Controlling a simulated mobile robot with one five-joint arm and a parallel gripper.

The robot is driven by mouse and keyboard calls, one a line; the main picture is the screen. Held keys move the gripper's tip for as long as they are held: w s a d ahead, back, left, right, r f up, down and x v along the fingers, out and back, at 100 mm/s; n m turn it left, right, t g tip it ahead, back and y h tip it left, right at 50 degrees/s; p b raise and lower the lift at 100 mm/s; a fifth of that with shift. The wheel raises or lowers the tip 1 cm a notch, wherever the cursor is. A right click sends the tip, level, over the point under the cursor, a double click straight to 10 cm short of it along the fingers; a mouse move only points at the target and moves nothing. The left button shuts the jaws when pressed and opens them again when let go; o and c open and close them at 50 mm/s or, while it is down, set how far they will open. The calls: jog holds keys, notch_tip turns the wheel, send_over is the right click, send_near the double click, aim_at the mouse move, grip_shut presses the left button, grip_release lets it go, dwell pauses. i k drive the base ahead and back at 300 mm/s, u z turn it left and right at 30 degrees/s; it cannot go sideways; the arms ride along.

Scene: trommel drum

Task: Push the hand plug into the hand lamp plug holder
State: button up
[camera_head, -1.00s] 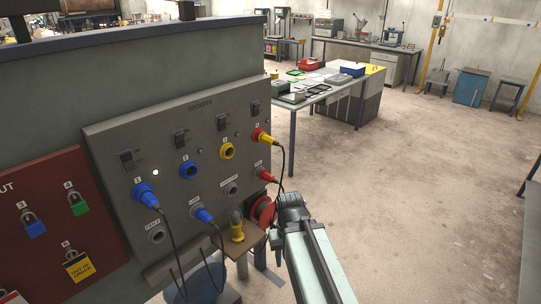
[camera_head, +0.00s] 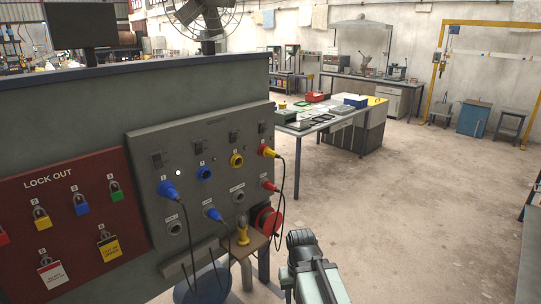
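A grey socket panel (camera_head: 218,148) stands at the left of the head view. A yellow plug-like piece (camera_head: 243,232) stands on a small brown shelf. I cannot tell which is the hand plug or hand lamp holder. My gripper (camera_head: 300,238) is right of the shelf, apart from the panel; its fingers cannot be made out.
A red lock-out board (camera_head: 62,205) with several padlocks is left of the panel. A blue bucket-like container (camera_head: 203,285) is below it, and a red reel (camera_head: 267,222) is behind the shelf. A work table (camera_head: 312,122) stands farther back. Floor at right is clear.

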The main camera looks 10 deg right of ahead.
aim_at(267, 152)
jog(key=u, duration=0.3)
jog(key=i, duration=0.95)
jog(key=u, duration=0.5)
